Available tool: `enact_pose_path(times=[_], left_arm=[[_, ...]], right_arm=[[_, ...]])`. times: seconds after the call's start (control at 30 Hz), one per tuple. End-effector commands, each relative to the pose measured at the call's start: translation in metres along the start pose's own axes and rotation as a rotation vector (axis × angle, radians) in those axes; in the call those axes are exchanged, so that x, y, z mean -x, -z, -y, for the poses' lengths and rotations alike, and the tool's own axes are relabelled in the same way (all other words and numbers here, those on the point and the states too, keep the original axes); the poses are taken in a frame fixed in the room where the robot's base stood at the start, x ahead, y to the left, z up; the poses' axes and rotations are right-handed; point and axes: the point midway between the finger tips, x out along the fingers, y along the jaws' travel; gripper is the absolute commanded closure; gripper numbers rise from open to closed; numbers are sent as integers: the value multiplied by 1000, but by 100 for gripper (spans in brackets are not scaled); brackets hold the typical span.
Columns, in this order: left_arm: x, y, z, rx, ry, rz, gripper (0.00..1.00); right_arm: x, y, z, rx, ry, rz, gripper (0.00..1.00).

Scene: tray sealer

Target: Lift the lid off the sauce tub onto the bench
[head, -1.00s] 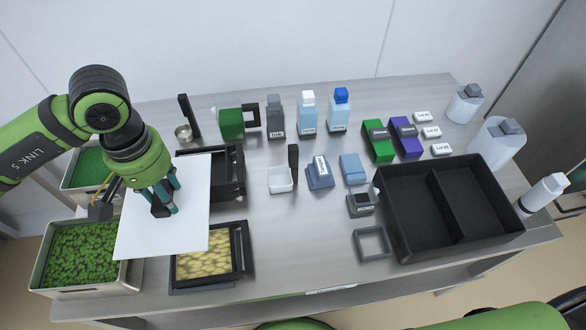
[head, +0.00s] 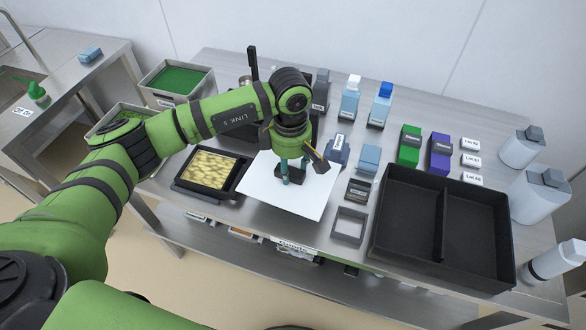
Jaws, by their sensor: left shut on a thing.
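The lid (head: 285,200) is a flat white plate with a dark handle in the middle. My left gripper (head: 289,176) is shut on that handle and points down. The lid is over the front middle of the bench (head: 400,160); I cannot tell whether it touches the surface. A metal tub with green contents (head: 178,101) stands open at the left end. A second metal tub (head: 103,128) is mostly behind my left arm. I cannot tell which is the sauce tub. My right gripper is not in view.
A black-framed tray of yellow pieces (head: 183,182) lies just left of the lid. A small grey frame (head: 336,236) and a large black divided tray (head: 378,252) are to its right. Bottles (head: 349,104) and boxes (head: 409,147) stand behind.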

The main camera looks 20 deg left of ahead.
Motion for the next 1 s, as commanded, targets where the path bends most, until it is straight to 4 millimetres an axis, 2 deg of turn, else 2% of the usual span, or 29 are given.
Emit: enact_pose_path(times=[0.13,0.37,1.0], left_arm=[[-7,-2,-3,67,1,-1,94],[-19,-2,-3,67,2,-1,94],[-77,-1,-3,65,0,-1,94]], right_arm=[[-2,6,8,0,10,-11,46],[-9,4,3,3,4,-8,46],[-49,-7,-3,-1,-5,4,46]])
